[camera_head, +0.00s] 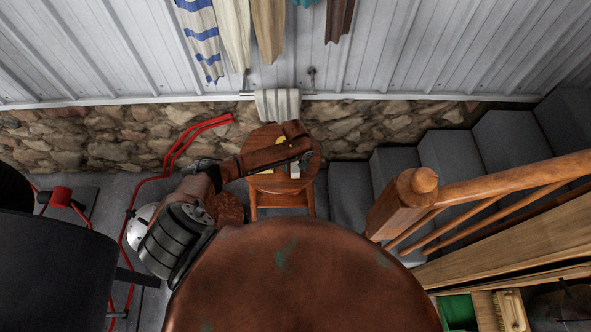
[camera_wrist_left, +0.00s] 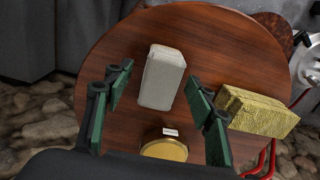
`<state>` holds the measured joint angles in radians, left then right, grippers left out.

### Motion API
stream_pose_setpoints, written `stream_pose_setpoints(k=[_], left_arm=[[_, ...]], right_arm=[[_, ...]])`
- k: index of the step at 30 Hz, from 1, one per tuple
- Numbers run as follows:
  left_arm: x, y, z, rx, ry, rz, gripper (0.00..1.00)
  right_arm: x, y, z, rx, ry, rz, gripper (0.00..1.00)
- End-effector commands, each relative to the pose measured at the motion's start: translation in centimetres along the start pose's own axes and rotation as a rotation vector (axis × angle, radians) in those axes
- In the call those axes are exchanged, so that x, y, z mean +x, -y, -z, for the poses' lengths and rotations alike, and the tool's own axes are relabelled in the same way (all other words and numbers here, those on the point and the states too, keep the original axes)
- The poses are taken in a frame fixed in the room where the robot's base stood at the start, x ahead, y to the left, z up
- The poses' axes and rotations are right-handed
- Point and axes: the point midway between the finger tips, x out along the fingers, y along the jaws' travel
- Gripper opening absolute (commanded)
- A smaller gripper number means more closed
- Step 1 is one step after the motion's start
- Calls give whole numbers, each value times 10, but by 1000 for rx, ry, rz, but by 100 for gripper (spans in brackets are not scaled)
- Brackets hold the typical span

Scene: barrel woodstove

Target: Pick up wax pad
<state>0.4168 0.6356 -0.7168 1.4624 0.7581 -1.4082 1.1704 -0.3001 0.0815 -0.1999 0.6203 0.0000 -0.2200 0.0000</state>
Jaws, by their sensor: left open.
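A small round wooden table (camera_head: 262,137) carries several small things. In the left wrist view its top (camera_wrist_left: 110,50) holds a pale grey block (camera_wrist_left: 163,78), a rough yellow block (camera_wrist_left: 257,111) and a round gold-lidded tin (camera_wrist_left: 164,149). I cannot tell for sure which of these is the wax pad. My left gripper (camera_wrist_left: 158,108) is open. In that view the grey block shows beyond and between its green-padded fingers, with the yellow block outside the right finger. In the head view my left gripper (camera_head: 303,150) is over the table and partly hides the things. My right gripper is out of view.
A large brown rounded surface (camera_head: 300,280) fills the front middle. A wooden railing post (camera_head: 400,205) and dark stairs (camera_head: 445,155) stand to the right. A stone wall (camera_head: 60,145) runs behind the table. Red tubing (camera_head: 170,160) is at the left.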

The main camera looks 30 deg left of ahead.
Motion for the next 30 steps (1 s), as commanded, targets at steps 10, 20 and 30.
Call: stream_pose_setpoints(k=[10, 20, 30], left_arm=[[18, 0, 0, 2, -1, -1, 51], [17, 0, -1, 1, 0, -1, 32], [17, 0, 0, 1, -1, -1, 10]], right_arm=[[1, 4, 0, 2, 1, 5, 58], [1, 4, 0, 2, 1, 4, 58], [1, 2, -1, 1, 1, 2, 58]])
